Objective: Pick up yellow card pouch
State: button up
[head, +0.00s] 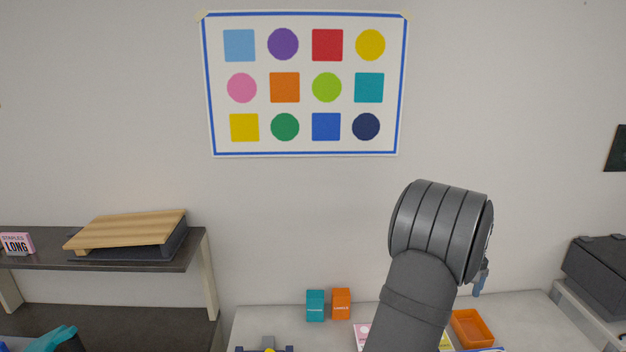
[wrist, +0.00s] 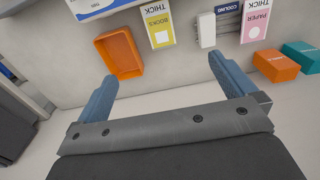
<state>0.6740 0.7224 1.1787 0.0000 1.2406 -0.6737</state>
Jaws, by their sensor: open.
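In the head view a yellow sliver (head: 445,342) shows beside my arm, the rest hidden or out of frame. My gripper (wrist: 162,68) is open, its two blue fingers wide apart with nothing between them. The yellow item lies beyond the fingertips. In the head view, my wrist hides most of the gripper.
An orange tray (wrist: 121,55) lies beside the yellow item. A white block (wrist: 207,30), a pink THICK PAPER item (wrist: 256,22), an orange box (wrist: 277,65) and a teal box (wrist: 302,56) lie to the right. A dark shelf (head: 110,258) stands left, a dark machine (head: 597,270) right.

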dwell(0.3)
jog(key=c, duration=0.4)
jog(key=shift+c, duration=0.2)
jog(key=f, duration=0.4)
jog(key=s+f, duration=0.1)
jog(key=f, duration=0.3)
jog(key=s+f, duration=0.1)
jog(key=f, duration=0.3)
jog(key=shift+s+a, duration=0.15)
jog(key=shift+s, duration=0.1)
jog(key=shift+s+d+f, duration=0.1)
jog(key=shift+s+f, duration=0.05)
jog(key=shift+f, duration=1.15)
jog(key=shift+s+d+f, duration=0.1)
jog(key=shift+f, duration=1.2)
jog(key=shift+f, duration=0.25)
